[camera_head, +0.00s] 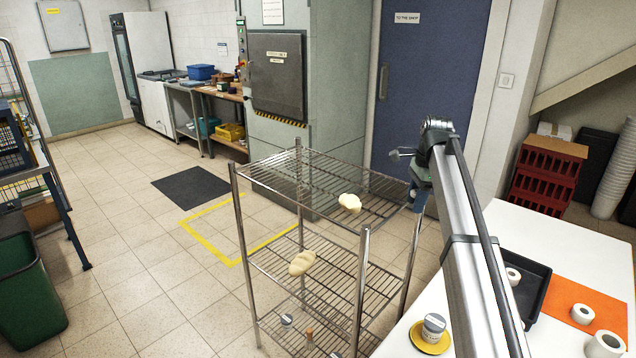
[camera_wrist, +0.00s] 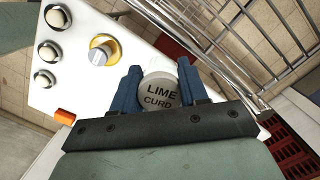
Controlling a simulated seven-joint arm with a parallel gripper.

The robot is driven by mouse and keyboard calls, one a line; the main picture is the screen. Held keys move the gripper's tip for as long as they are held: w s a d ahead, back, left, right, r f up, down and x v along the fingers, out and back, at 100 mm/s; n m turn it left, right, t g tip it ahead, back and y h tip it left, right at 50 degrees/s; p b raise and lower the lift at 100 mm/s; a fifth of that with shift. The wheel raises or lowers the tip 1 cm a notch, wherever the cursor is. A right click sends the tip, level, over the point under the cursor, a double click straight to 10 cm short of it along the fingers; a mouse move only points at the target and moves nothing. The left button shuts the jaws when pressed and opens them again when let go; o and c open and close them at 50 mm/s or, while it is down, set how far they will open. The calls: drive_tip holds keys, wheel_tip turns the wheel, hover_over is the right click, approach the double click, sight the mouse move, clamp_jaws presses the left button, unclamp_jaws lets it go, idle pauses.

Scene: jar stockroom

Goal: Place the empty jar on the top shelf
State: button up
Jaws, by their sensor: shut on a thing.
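My gripper (camera_wrist: 158,76) is shut on a jar (camera_wrist: 160,92) with a label reading LIME CURD, seen between the blue fingers in the wrist view. The picture does not settle whether this jar is empty. In the head view my gripper (camera_head: 418,196) is by the right end of the wire rack, and the held jar cannot be made out there. The rack's top shelf (camera_head: 290,176) is a bare wire grid except for a pale loaf-like piece (camera_head: 349,203) near its front edge. Another jar (camera_head: 434,326) stands on a yellow disc (camera_head: 420,342) on the white table.
The middle shelf bears another pale loaf (camera_head: 302,263); small jars (camera_head: 287,320) stand on the bottom one. Rack posts (camera_head: 361,290) rise at the corners. The white table (camera_head: 540,240) holds a black tray (camera_head: 538,284) and an orange mat (camera_head: 603,300) with white round items. The top shelf's left is clear.

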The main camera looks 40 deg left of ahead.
drive_tip(key=shift+m, duration=0.8)
drive_tip(key=s+a+r, duration=0.1)
drive_tip(key=a, duration=0.3)
drive_tip(key=s+a+r, duration=0.2)
drive_tip(key=a, duration=0.3)
drive_tip(key=s+a+r, duration=0.2)
drive_tip(key=a, duration=0.2)
drive_tip(key=shift+s+a, duration=0.2)
drive_tip(key=shift+a, duration=0.05)
wheel_tip(320, 180, up, 4)
drive_tip(key=m, duration=0.2)
hover_over(317, 198)
drive_tip(key=shift+d+f, duration=0.2)
drive_tip(key=shift+f, duration=4.55)
drive_tip(key=shift+f, duration=0.15)
drive_tip(key=o, duration=1.1)
drive_tip(key=shift+c, duration=0.2)
wheel_tip(317, 198, up, 12)
drive_tip(key=d, duration=0.1)
drive_tip(key=shift+w+d, duration=0.15)
drive_tip(key=shift+w, duration=0.15)
